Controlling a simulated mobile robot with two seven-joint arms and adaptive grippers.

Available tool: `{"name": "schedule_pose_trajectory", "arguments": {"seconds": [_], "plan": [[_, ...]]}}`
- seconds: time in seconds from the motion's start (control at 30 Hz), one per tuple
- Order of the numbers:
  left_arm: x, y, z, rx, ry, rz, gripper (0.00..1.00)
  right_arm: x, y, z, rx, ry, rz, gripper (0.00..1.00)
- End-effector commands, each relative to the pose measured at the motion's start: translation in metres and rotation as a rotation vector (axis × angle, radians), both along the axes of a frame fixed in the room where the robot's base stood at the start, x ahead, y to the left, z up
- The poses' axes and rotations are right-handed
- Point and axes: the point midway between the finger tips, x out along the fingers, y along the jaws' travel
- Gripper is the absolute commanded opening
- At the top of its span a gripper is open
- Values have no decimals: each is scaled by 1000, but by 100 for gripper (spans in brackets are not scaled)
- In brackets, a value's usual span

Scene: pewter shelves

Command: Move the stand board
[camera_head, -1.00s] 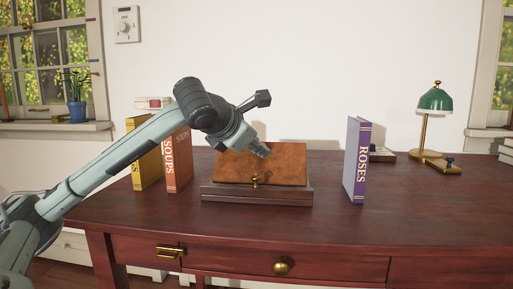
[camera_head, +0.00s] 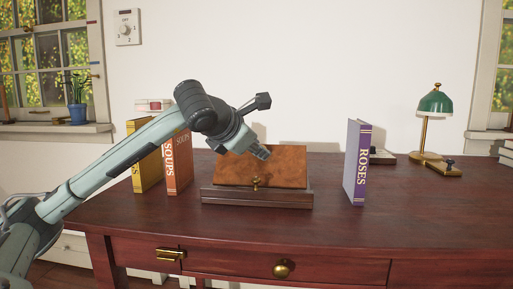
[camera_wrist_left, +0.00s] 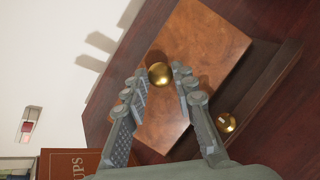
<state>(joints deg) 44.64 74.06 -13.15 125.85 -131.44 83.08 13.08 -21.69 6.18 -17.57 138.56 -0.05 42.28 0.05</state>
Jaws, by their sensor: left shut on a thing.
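The stand board (camera_head: 285,170) is a brown, leather-like panel. It leans back on a dark wooden stand (camera_head: 225,197) on the desk, and it also shows in the left wrist view (camera_wrist_left: 205,45). My left gripper (camera_head: 263,155) is at the board's upper part. In the left wrist view its fingertips (camera_wrist_left: 160,80) are shut on a round brass knob (camera_wrist_left: 160,73) at the board, which the head view hides. A second brass knob (camera_head: 256,182) sits at the front of the stand. My right gripper is in neither view.
A yellow book (camera_head: 147,170) and an orange book (camera_head: 178,165) stand left of the stand, below my left arm. A purple book (camera_head: 357,163) stands to its right. A green lamp (camera_head: 434,103) is farther right. The desk's front right (camera_head: 430,215) is clear.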

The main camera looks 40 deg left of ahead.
Motion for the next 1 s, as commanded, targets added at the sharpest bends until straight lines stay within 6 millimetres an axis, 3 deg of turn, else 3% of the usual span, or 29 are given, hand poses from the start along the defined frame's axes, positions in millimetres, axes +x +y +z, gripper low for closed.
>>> {"name": "schedule_pose_trajectory", "arguments": {"seconds": [0.07,0.1,0.27,0.67,1.0], "plan": [[0,-1,-1,-1,4,-2,0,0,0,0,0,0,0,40],[0,-1,-1,-1,4,-2,27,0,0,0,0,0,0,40],[0,-1,-1,-1,2,-2,47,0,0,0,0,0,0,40],[-6,-1,3,1,0,0,47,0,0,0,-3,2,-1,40],[-68,-16,35,8,1,2,47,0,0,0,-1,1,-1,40]]}}
